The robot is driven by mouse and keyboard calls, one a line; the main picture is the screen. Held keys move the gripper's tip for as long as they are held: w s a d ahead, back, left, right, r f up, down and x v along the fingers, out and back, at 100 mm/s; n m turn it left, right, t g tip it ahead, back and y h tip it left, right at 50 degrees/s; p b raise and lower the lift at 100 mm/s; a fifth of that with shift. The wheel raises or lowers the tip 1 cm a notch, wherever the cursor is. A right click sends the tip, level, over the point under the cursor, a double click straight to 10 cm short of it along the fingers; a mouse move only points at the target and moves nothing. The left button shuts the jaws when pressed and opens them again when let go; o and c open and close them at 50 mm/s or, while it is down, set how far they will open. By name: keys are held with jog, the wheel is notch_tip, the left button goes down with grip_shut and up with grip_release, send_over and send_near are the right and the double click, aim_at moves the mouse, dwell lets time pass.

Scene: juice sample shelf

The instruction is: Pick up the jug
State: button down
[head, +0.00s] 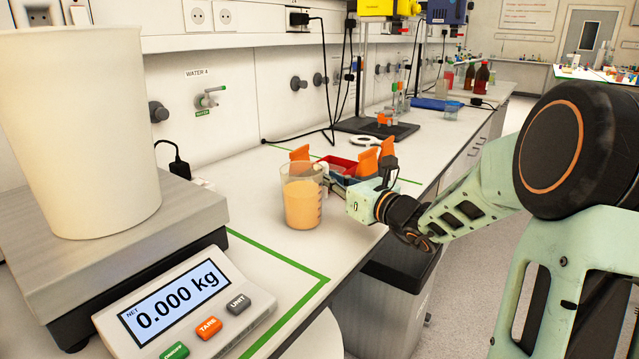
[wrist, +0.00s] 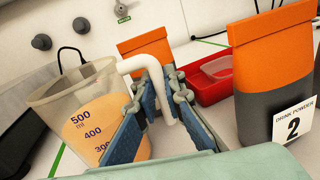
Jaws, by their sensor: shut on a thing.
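The jug (head: 302,203) is a clear measuring jug with orange juice in it, upright at the bench's front part in the head view. In the wrist view the jug (wrist: 92,112) fills the left side, with 500, 400 and 300 ml marks. Its pale handle (wrist: 143,62) runs between the blue-grey finger pads. My gripper (head: 337,182) reaches in from the right and is shut on the handle; it also shows in the wrist view (wrist: 160,92). I cannot tell whether the jug's base touches the bench.
Orange-topped drink powder bags (wrist: 272,75) and a red tray (wrist: 212,78) stand close behind my gripper. At left, a scale (head: 185,215) reads 0.000 kg and carries a large cream container (head: 80,130). Green tape (head: 280,256) marks the bench. A dark bin (head: 400,262) stands below the edge.

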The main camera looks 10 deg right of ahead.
aim_at(327, 163)
jog(key=shift+r+p, duration=0.5)
jog(key=shift+r, duration=0.3)
jog(key=shift+r+p, duration=0.8)
jog(key=shift+r, duration=0.15)
jog(key=s+a+r+p, duration=0.3)
jog(key=s+r+p, duration=0.5)
jog(key=s, duration=0.5)
jog(key=shift+s+a+r, duration=0.3)
jog(key=shift+r, duration=0.45)
jog(key=c, duration=2.7)
grip_release()
grip_shut()
